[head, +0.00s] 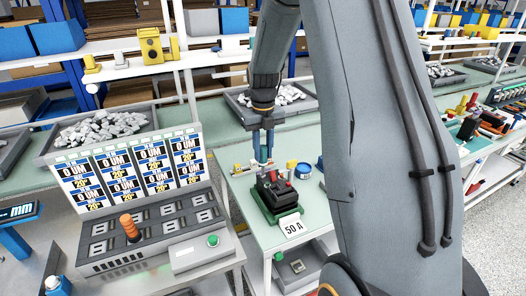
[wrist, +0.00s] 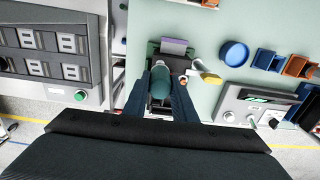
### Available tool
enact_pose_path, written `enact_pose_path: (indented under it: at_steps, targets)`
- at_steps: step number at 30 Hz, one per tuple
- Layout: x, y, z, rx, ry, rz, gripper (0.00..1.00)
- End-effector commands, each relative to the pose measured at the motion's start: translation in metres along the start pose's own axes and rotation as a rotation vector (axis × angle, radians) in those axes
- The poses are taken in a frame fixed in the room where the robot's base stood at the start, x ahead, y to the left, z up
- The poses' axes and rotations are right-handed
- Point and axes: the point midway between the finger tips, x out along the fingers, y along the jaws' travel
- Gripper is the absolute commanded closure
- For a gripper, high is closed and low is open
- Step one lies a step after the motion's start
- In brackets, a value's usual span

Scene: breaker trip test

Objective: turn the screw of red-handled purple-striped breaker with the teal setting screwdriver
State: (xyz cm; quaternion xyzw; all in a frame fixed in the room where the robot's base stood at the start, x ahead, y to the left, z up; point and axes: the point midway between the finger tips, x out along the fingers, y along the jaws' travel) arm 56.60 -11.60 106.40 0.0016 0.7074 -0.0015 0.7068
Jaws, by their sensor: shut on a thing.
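My gripper (head: 263,158) is shut on the teal screwdriver (wrist: 160,79) and points down over a work table. In the wrist view the teal handle sits between the two dark blue fingers of the gripper (wrist: 160,88). Below it is a black breaker (head: 268,184) with a red handle (head: 280,187), in a dark green holder (head: 283,211) with a "50 A" card (head: 291,228) in front. A purple stripe (wrist: 174,46) shows past the handle in the wrist view. The screwdriver's tip and the screw are hidden, so I cannot tell whether they touch.
A grey test bench (head: 150,236) with an orange-handled tool (head: 130,228) and several displays stands at the left. A blue round container (wrist: 234,54), a yellow-handled thing (wrist: 210,77) and orange and blue bins (wrist: 299,66) lie right of the breaker. The pale table top (wrist: 150,20) is partly clear.

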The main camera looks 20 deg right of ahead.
Motion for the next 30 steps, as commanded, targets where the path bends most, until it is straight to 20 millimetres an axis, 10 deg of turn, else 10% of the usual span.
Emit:
enact_pose_path:
  at_steps: [30]
  targets:
    - [-0.024,-0.001,0.0,0.001,0.0,0.0,0.98]
